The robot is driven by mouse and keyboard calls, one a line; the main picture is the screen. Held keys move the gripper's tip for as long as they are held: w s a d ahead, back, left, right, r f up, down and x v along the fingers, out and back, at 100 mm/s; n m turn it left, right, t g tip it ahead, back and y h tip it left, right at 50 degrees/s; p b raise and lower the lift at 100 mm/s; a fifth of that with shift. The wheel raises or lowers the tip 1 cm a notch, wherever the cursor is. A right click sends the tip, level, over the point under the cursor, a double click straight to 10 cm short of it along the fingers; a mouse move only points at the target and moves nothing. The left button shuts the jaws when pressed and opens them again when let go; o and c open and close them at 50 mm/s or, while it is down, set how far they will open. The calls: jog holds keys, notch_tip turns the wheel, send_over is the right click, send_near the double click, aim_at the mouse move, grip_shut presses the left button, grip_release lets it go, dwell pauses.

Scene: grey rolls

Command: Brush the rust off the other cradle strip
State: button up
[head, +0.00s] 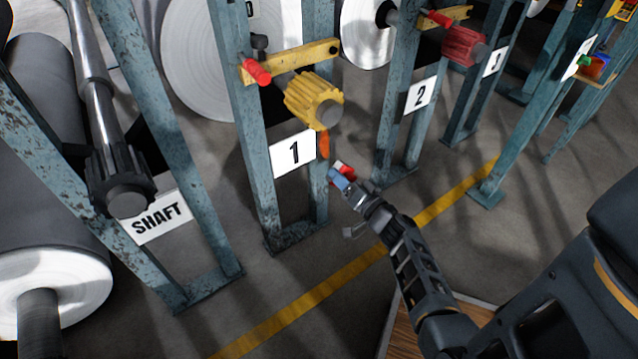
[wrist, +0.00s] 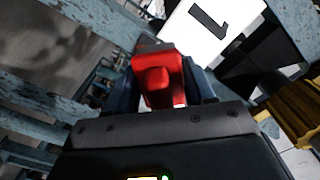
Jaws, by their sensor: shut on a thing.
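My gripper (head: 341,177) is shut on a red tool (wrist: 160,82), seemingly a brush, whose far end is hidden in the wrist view. In the head view, only a small red and white part of the tool (head: 345,168) shows at the fingers. An orange-brown rusty strip (head: 323,145) stands upright on the post right of sign 1 (head: 294,152), below the yellow toothed roll end (head: 316,103). My gripper is just below and right of this strip, with a gap showing between them. I cannot make out a second strip.
Blue-grey steel posts stand close around my gripper, including the stand 1 post (head: 250,150) and the stand 2 post (head: 400,110). A yellow latch bar (head: 290,62) crosses stand 1. Bare floor with a yellow line (head: 330,285) lies in front.

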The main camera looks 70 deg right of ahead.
aim_at(318, 155)
jog(key=shift+x, duration=2.9)
jog(key=shift+b+x, duration=0.75)
jog(key=shift+x, duration=0.25)
